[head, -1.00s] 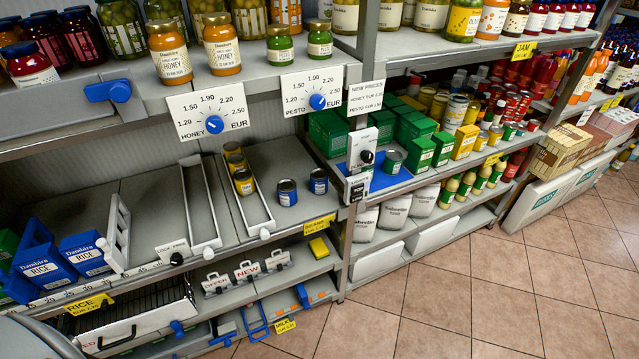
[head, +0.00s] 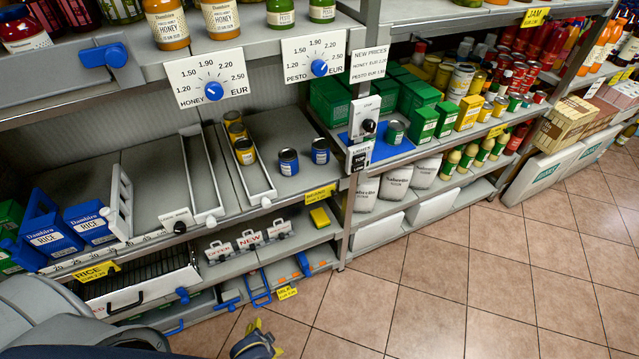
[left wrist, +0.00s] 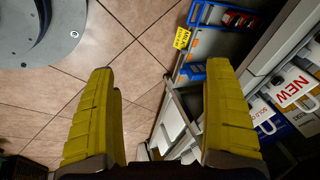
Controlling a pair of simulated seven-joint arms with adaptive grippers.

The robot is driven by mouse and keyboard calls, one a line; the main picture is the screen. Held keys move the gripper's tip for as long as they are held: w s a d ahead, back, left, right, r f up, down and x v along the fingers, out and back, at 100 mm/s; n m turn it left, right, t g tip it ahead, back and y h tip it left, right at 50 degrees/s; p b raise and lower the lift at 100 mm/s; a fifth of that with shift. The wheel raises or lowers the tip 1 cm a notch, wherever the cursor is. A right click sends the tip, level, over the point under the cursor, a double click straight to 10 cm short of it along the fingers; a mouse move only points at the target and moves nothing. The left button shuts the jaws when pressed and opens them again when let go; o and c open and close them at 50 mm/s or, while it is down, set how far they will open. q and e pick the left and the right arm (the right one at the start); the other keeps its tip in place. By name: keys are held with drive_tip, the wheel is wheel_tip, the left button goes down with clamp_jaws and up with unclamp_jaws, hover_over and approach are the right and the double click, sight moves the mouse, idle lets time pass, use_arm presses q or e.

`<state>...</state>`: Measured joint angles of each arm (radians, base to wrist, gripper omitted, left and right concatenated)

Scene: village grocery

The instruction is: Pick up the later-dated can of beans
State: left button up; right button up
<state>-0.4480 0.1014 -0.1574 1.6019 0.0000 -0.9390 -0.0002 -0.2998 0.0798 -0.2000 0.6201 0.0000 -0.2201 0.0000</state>
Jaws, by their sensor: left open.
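Two dark blue cans, a left one (head: 288,162) and a right one (head: 320,151), stand upright on the grey middle shelf in the head view. Several yellow-and-dark cans (head: 244,151) stand in a narrow sloped channel just left of them. Which of these are beans, and any dates, are too small to read. My left gripper (head: 256,345) shows at the bottom edge of the head view, low over the floor and well away from the cans. In the left wrist view its yellow fingers (left wrist: 162,110) are apart with nothing between them. My right gripper is out of view.
A second channel (head: 201,180) on the shelf is empty. A black-knobbed dial post (head: 361,135) stands right of the blue cans. Blue rice packs (head: 88,222) are at the left. Below hang blue handles (head: 258,290). The tiled floor (head: 430,290) in front is clear.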

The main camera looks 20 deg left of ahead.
sight(321, 144)
use_arm(q)
drive_tip(key=w+a+r+m+t+y, duration=0.15)
drive_tip(key=w+r, duration=0.25)
drive_tip(key=r, duration=0.4)
drive_tip(key=w+r+m+t, duration=0.1)
drive_tip(key=w+r+m, duration=0.15)
drive_tip(key=r, duration=0.65)
drive_tip(key=w+a+r+m+t+y, duration=0.1)
drive_tip(key=w+r, duration=0.3)
drive_tip(key=r, duration=0.4)
drive_tip(key=w+d+r+m+t, duration=0.25)
drive_tip(key=w+r+m, duration=0.4)
drive_tip(key=w, duration=0.35)
drive_tip(key=w+d+r+m+t, duration=0.1)
drive_tip(key=w+d+r+m, duration=0.35)
drive_tip(key=w+m, duration=0.4)
drive_tip(key=w+d+r+m+t, duration=0.2)
drive_tip(key=w+r+m, duration=0.4)
drive_tip(key=w, duration=0.6)
drive_tip(key=shift+y, duration=0.35)
drive_tip(key=x, duration=1.6)
drive_tip(key=shift+w+d+r, duration=0.2)
drive_tip(key=shift+w+r, duration=0.1)
drive_tip(key=shift+w, duration=0.05)
drive_tip(key=shift+r, duration=0.15)
drive_tip(key=c, duration=1.6)
